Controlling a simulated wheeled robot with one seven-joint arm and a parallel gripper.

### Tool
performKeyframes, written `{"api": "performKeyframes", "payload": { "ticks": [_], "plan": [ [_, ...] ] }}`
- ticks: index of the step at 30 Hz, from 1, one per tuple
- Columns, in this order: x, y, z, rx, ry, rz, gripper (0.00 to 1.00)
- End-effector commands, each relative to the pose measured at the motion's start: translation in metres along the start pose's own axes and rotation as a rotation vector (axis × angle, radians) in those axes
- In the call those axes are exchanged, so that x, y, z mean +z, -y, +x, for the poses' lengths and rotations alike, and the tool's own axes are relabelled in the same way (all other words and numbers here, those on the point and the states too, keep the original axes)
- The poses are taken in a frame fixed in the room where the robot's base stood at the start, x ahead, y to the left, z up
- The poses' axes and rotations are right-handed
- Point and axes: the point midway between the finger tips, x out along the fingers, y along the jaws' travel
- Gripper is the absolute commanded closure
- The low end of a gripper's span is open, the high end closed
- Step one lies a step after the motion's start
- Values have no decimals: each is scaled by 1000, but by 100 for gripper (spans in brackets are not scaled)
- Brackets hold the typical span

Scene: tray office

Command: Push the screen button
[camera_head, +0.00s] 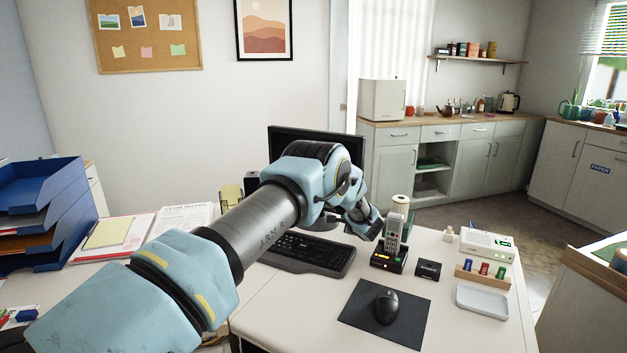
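The dark monitor (284,138) stands at the back of the white desk. Its top edge and upper left part show, and my arm covers much of the rest. I cannot make out a button on the screen. My gripper (372,226) is in front of the monitor's lower right side, above the desk and just left of the cordless phone (393,232) in its dark base. Its fingers are small and partly hidden by the wrist, so I cannot tell if they are open or shut. Nothing shows in its grip.
A keyboard (318,254) lies below my arm. A mouse (386,306) on a dark pad (352,310), a small black box (428,269), a rack with coloured pieces (467,274), a pale tray (482,301) and a white device (487,245) fill the right side. Blue letter trays (75,215) stand left.

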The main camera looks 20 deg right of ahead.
Motion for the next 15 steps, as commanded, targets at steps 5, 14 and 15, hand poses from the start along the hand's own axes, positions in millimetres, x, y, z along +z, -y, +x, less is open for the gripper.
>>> {"api": "performKeyframes", "payload": {
  "ticks": [5, 14, 15],
  "plan": [
    [0, 0, 0, 0, 0, 0, 100],
    [-3, 2, 5, -1, 0, 0, 100],
    [-4, 3, 6, 0, 0, -1, 100]
  ]
}}
